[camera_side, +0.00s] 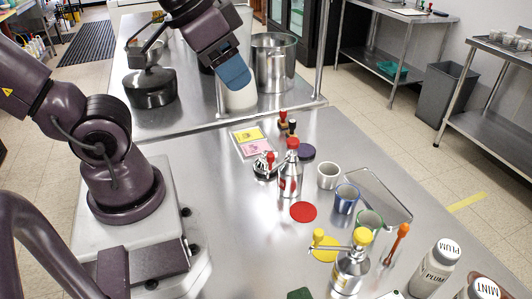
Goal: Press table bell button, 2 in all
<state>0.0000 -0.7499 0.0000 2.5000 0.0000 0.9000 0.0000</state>
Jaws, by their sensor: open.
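A small silver table bell (265,167) with a red button on top stands on the steel counter near the middle of the side view.
Yellow and pink cards (250,140) lie behind the bell, with stamps (285,124) beside them. A large pot (273,62) and a dark lidded pot (150,87) stand behind. The counter left of the bell is clear.

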